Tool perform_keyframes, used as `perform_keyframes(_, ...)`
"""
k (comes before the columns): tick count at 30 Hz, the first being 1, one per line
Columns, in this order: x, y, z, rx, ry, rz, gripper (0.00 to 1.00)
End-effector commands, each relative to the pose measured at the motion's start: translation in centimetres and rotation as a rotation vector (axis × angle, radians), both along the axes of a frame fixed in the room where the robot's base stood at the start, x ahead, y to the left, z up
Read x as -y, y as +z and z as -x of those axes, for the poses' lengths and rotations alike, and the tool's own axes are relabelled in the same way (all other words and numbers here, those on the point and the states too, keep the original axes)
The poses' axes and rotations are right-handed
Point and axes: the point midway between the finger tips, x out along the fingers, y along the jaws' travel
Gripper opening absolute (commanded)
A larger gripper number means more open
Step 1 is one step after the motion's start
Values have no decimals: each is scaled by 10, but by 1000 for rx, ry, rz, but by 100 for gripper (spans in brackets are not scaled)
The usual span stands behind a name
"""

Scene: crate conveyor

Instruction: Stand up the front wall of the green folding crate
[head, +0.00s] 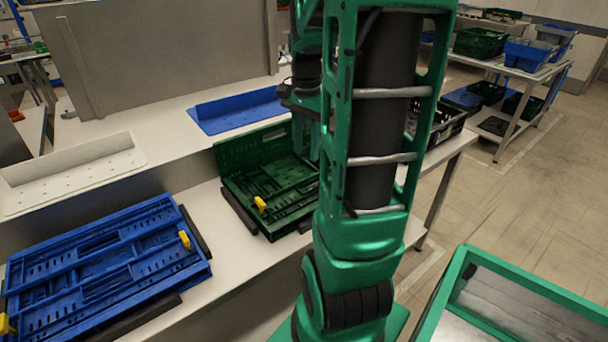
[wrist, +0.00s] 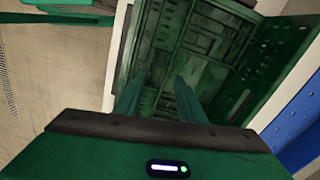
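The green folding crate (head: 262,222) sits on the white bench, with its far long wall (head: 250,148) standing up. The other walls appear folded down flat inside it, and a yellow latch (head: 260,203) shows at its near left corner. My arm hides the crate's right part in the head view. In the wrist view the crate's folded panels (wrist: 190,45) lie below my gripper (wrist: 160,90), and the standing wall (wrist: 262,75) is on the right. My gripper's two green fingers are apart with nothing visible between them. Whether they touch the crate is unclear.
A folded blue crate (head: 100,270) with yellow latches lies at left on the bench. A blue panel (head: 240,110) and a white tray (head: 70,175) lie behind. A black crate (head: 440,128) stands at right, partly behind my arm. Dark rails flank the green crate.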

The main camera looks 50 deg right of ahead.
Motion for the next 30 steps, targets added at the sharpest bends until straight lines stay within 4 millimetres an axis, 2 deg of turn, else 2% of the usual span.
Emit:
perform_keyframes(1, 11, -3, -5, 0, -57, -4, 36)
perform_keyframes(3, 21, -5, -10, 3, -118, -5, 36)
perform_keyframes(6, 28, -8, -14, 6, -165, -6, 36)
perform_keyframes(11, 28, -22, -15, 4, -175, -9, 36)
perform_keyframes(24, 26, -94, -15, 4, -170, -10, 36)
perform_keyframes(30, 26, -112, -16, 5, -170, -7, 36)
